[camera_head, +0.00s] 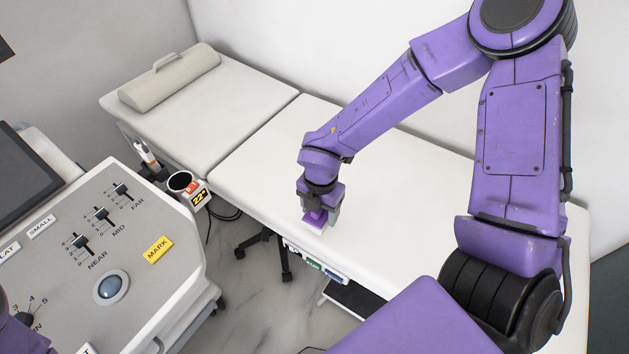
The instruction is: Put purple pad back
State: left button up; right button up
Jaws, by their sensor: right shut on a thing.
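A small purple pad (315,218) is between the fingers of my right gripper (320,213), which points down over the front edge of the white examination bed (262,160). The right gripper is shut on the pad. I cannot tell whether the pad touches the bed or is just above it. Below the bed's front edge, a small holder with coloured labels (314,263) shows, close to the gripper. My left gripper is not in view; only a bit of purple arm shows at the lower left edge.
A console (135,235) with sliders, a trackball and a yellow MARK label stands at the left. A small device with a round black top (181,182) sits between console and bed. A beige bolster (170,77) lies on the bed's far end. The bed's middle is clear.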

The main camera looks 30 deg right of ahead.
jog(key=shift+m, duration=0.3)
jog(key=w+d+f+b, duration=0.1)
jog(key=w+d+f, duration=0.1)
jog(key=w+f, duration=0.1)
jog(key=w+d+f+b, duration=0.2)
jog(key=w+f, duration=0.1)
jog(key=w, duration=0.1)
jog(key=w+d+f+b, duration=0.2)
jog(key=w+f, duration=0.1)
jog(key=w, duration=0.1)
jog(key=shift+w+d+f, duration=0.1)
jog(key=shift+w+f, duration=0.1)
jog(key=shift+w, duration=0.05)
jog(key=f+b, duration=0.3)
jog(key=f, duration=0.1)
jog(key=shift+w+d, duration=0.25)
jog(key=shift+w, duration=0.15)
jog(key=shift+r, duration=0.15)
jog(key=shift+f, duration=0.25)
jog(key=o, duration=1)
jog(key=shift+r, duration=0.1)
